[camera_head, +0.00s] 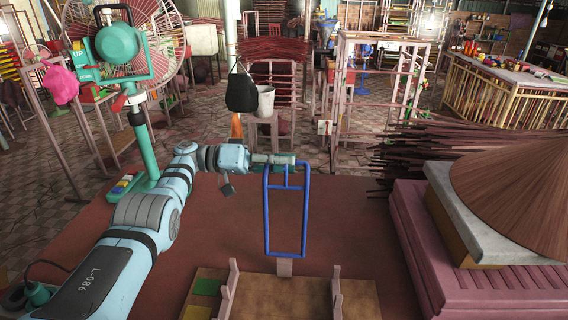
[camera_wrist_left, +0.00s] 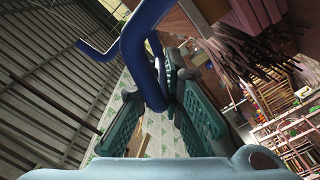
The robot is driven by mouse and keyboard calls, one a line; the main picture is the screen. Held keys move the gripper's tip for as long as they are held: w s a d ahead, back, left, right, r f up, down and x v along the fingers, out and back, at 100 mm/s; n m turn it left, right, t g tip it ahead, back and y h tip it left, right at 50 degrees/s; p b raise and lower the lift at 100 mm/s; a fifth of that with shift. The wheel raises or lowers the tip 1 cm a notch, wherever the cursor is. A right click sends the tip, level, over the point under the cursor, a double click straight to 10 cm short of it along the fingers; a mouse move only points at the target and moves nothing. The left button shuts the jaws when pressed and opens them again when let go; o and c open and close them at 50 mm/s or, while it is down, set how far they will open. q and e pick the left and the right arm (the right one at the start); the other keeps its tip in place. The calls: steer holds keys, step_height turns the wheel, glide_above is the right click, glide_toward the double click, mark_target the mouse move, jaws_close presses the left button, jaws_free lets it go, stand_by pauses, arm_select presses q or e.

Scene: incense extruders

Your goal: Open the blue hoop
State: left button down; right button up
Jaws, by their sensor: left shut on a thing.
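The blue hoop (camera_head: 266,212) is a tall rectangular frame of blue tube in the middle of the head view. It stands roughly upright, its lower bar just above a small pale block (camera_head: 284,268). My left gripper (camera_head: 288,160) is at the hoop's top end, its teal fingers closed there. In the left wrist view, thick blue tube of the hoop (camera_wrist_left: 134,48) runs between the teal ribbed fingers of the left gripper (camera_wrist_left: 168,98). The exact contact is partly hidden by the fingers. My right gripper is not in view.
A wooden fixture with two pale upright brackets (camera_head: 231,285) stands at the bottom centre. A pink-purple stepped block (camera_head: 490,290) with a brown cone (camera_head: 515,195) is at right, by bundled dark sticks (camera_head: 440,150).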

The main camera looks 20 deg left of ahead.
arm_select(q)
steer(key=shift+s, duration=0.1)
steer(key=c, duration=1.7)
jaws_free()
steer(key=shift+s, duration=0.1)
